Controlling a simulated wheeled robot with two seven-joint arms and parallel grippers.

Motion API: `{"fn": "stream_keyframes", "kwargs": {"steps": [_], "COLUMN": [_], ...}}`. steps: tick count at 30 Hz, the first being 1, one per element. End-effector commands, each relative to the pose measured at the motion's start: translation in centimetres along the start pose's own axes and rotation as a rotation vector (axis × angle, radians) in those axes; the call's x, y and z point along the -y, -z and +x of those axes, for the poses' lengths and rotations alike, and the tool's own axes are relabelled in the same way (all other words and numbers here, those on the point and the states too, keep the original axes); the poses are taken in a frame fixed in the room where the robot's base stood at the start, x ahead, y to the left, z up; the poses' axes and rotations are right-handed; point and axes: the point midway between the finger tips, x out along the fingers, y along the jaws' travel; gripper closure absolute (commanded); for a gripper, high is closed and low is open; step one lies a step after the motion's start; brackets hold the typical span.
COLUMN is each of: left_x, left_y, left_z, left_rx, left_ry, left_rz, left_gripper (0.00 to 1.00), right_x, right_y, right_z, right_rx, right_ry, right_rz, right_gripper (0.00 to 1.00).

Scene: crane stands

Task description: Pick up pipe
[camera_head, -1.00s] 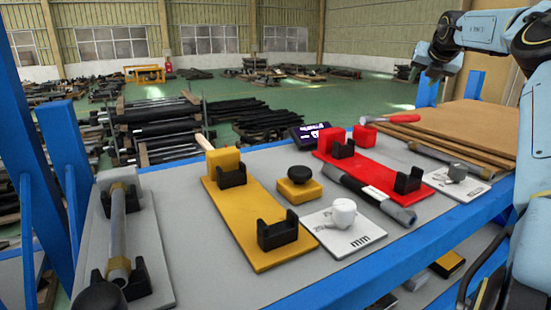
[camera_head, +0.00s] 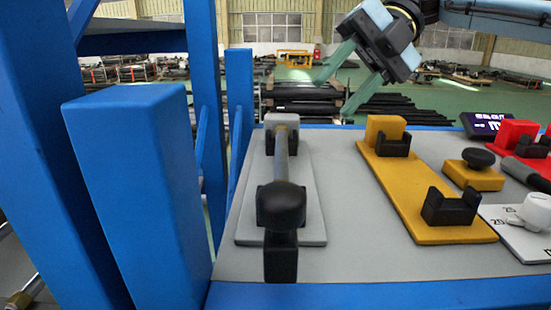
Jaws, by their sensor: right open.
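A grey metal pipe (camera_head: 281,160) lies lengthwise in the black holders of a grey stand (camera_head: 312,215) on the bench. A black knob (camera_head: 281,205) in front hides its near end. A dark pipe (camera_head: 526,174) shows in part at the right edge, beside the red stand (camera_head: 517,132). My right gripper (camera_head: 333,97) is open and empty. It is up in the air beyond the bench's far edge in the picture, above and right of the grey stand, its fingers pointing down-left. My left gripper is not in view.
A yellow stand (camera_head: 400,205) with two empty black holders is right of the grey stand. Beside it are a yellow block (camera_head: 472,176) with a black knob and a white plate (camera_head: 510,240) with a white knob. Blue posts (camera_head: 140,180) stand at the left. Bare bench lies between the stands.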

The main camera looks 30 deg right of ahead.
Motion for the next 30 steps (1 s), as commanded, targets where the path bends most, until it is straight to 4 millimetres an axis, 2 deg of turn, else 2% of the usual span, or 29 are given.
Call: {"fn": "stream_keyframes", "kwargs": {"steps": [1,4,13,21,30], "left_x": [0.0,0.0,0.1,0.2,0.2], "left_y": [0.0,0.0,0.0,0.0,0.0], "left_z": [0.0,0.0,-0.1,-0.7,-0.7], "left_rx": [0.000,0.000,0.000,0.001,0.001], "left_ry": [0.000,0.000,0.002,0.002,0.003], "left_rz": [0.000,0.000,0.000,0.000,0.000], "left_gripper": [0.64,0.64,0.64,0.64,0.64], "right_x": [0.1,0.0,0.0,0.3,0.3], "right_y": [0.0,-0.1,-0.1,-0.1,-0.2], "right_z": [1.2,2.9,5.4,9.2,9.9], "right_rx": [-0.004,-0.003,0.001,0.001,0.004], "right_ry": [0.003,0.004,0.003,0.002,0.000], "right_rz": [0.000,-0.001,-0.001,0.000,-0.001], "right_gripper": [0.59,0.59,0.59,0.59,0.59]}}
